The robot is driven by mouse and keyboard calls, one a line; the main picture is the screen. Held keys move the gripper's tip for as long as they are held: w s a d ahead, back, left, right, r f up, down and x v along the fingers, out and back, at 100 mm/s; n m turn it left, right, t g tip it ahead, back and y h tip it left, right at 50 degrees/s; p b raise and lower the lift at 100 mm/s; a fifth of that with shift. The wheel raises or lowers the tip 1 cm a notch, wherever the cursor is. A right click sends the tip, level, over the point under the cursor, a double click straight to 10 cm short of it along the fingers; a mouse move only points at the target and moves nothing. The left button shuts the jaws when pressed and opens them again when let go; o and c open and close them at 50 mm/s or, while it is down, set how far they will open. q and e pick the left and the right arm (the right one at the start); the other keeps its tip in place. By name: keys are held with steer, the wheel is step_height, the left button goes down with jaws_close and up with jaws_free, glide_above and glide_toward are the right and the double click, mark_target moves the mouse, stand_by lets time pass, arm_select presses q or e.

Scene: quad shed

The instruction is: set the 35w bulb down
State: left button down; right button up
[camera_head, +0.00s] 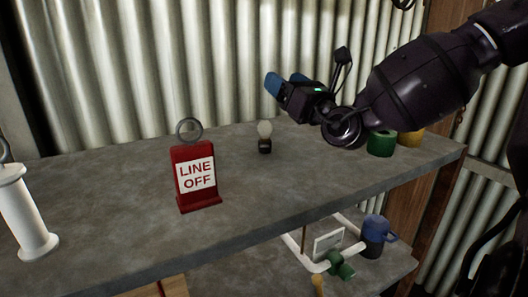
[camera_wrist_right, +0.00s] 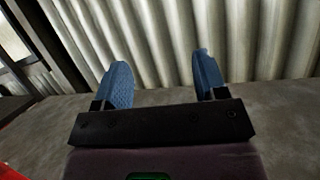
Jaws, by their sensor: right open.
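The bulb (camera_head: 264,136) stands upright on the grey shelf (camera_head: 120,226), with a pale globe on top and a dark base below. It is apart from my gripper, and I cannot read its wattage. My right gripper (camera_head: 285,84) is above the shelf, to the right of the bulb and higher in the head view. Its blue fingertips also show in the right wrist view (camera_wrist_right: 162,78), spread apart with nothing between them. The bulb does not show in the right wrist view. My left gripper is not in view.
A red LINE OFF sign (camera_head: 196,177) stands left of the bulb. A white spool-like post (camera_head: 22,215) is at the far left. Green (camera_head: 381,143) and yellow (camera_head: 411,138) containers sit under my right arm. A blue mug (camera_head: 374,236) and white pipe frame (camera_head: 305,255) are below. Corrugated wall closes the back.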

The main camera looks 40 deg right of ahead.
steer(key=w+d+r+m+g+h+b, duration=0.3)
steer(key=w+d+r+m+g+h, duration=0.1)
steer(key=m+h, duration=0.45)
steer(key=n+g+y+b, duration=0.3)
steer(key=g+y, duration=0.4)
steer(key=g, duration=0.6)
glide_above(266, 121)
steer(key=s, duration=0.2)
step_height(266, 121, down, 5)
steer(key=f+n, duration=0.1)
steer(key=w+f, duration=0.1)
steer(key=f, duration=0.1)
steer(key=f+n+g, duration=0.1)
steer(key=shift+w+d+f+n+y+b, duration=0.1)
steer(key=shift+w+f+n+y+b, duration=0.15)
steer(key=shift+f+n+b, duration=0.1)
steer(key=shift+w+f, duration=0.1)
steer(key=shift+f, duration=0.25)
steer(key=x, duration=0.4)
steer(key=shift+a+b, duration=0.2)
steer(key=shift+b, duration=0.15)
steer(key=shift+w+f, duration=0.15)
steer(key=shift+f, duration=0.2)
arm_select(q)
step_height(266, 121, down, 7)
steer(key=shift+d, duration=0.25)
arm_select(e)
steer(key=shift+d+f, duration=0.1)
